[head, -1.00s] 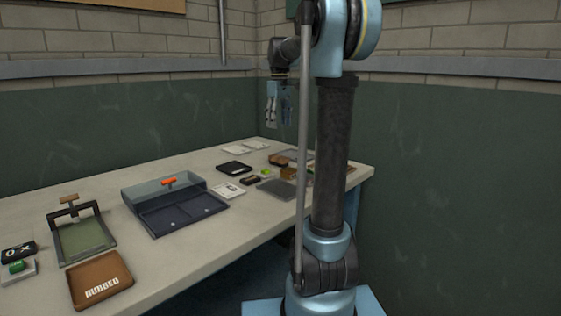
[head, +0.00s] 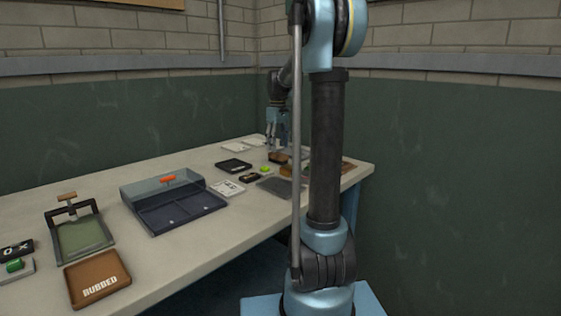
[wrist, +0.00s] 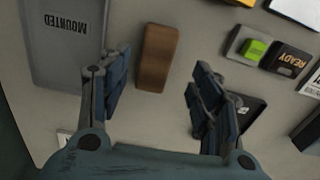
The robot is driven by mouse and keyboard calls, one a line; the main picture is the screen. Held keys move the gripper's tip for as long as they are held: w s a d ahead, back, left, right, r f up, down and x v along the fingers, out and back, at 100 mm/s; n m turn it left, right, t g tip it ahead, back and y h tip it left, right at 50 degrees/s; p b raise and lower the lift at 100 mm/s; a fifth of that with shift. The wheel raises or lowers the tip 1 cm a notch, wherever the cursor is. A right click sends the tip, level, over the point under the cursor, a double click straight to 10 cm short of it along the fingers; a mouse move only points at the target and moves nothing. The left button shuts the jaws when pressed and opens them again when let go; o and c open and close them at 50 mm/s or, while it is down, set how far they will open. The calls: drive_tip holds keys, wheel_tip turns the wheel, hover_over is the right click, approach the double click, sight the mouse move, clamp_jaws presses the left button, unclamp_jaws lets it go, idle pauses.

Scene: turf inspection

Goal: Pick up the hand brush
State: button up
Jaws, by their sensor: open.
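The hand brush appears to be the brown wooden block (wrist: 157,58) lying on the table in the wrist view. Its bristles are not visible from above. My gripper (wrist: 153,82) is open, with a dark blue finger on either side of the view and the brown block between and beyond the fingertips. Nothing is held. In the head view my gripper (head: 278,146) hangs over the far right part of the table, above small brown items. My arm hides part of that area.
A grey tray marked MOUNTED (wrist: 66,40) lies left of the block. A green-topped block (wrist: 254,48) and a black READY block (wrist: 287,60) lie to its right. A dark item lies partly under the right finger. A blue-grey bin (head: 178,215) stands mid-table.

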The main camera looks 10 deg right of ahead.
sight(278, 153)
drive_tip(key=shift+w+f, duration=0.15)
drive_tip(key=shift+f, duration=1.3)
drive_tip(key=shift+w+f, duration=0.15)
drive_tip(key=shift+f, duration=1.25)
drive_tip(key=c, duration=1.3)
